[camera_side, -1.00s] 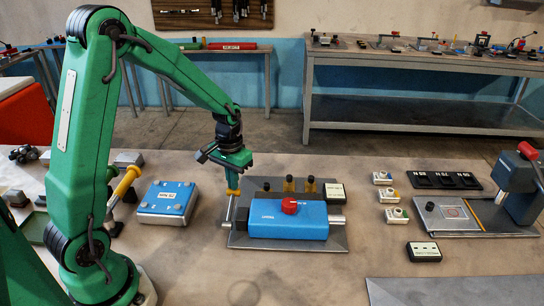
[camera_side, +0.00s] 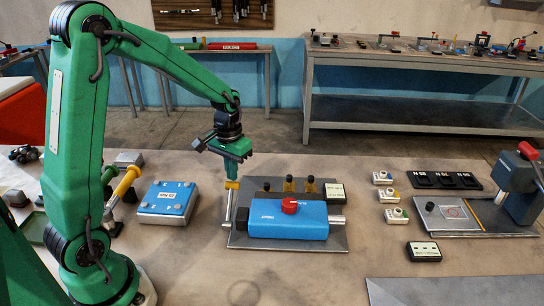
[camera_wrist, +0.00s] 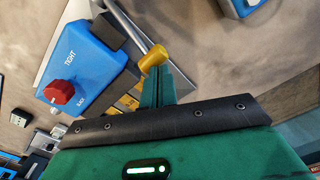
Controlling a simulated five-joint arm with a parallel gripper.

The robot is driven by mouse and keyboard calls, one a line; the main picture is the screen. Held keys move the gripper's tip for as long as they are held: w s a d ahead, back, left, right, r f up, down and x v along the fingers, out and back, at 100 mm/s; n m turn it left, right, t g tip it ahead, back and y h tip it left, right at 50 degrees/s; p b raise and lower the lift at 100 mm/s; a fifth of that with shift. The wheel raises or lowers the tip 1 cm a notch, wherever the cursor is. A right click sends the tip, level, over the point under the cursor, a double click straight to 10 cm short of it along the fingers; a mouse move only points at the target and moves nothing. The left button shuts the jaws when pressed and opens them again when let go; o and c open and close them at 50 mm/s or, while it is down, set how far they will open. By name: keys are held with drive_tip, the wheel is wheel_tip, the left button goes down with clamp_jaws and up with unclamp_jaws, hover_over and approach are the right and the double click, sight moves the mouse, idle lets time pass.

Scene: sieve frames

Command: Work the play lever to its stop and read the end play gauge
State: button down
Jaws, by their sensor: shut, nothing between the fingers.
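The blue play fixture (camera_side: 285,222) sits on a grey plate (camera_side: 330,242) with a red knob (camera_side: 290,206) on top. Its metal lever (camera_side: 229,206) stands near the left end and has a yellow tip (camera_side: 232,185). My gripper (camera_side: 232,172) is shut and empty, its fingers right at the yellow tip. In the wrist view the closed fingers (camera_wrist: 155,88) meet the yellow tip (camera_wrist: 153,58) and seem to touch it. The fixture shows there with the words TIGHT and SLACK (camera_wrist: 85,65). No gauge reading is legible.
A labelled blue box (camera_side: 167,200) stands left of the fixture. A small dark box with a pale label (camera_side: 335,192) is at the plate's back right. Several small white units (camera_side: 390,195) and a press-like stand (camera_side: 515,190) are further right. Bare table lies in front.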

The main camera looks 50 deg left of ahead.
drive_tip(key=shift+s+d+r, duration=0.2)
drive_tip(key=shift+r, duration=0.45)
drive_tip(key=shift+s+d+r, duration=0.15)
drive_tip(key=shift+r, duration=0.45)
drive_tip(key=shift+s+d+r, duration=0.1)
drive_tip(key=shift+r, duration=0.7)
drive_tip(key=shift+s+d+r, duration=0.1)
drive_tip(key=shift+r, duration=0.65)
drive_tip(key=shift+r, duration=0.1)
wheel_tip(320, 180, up, 4)
drive_tip(key=shift+f, duration=0.1)
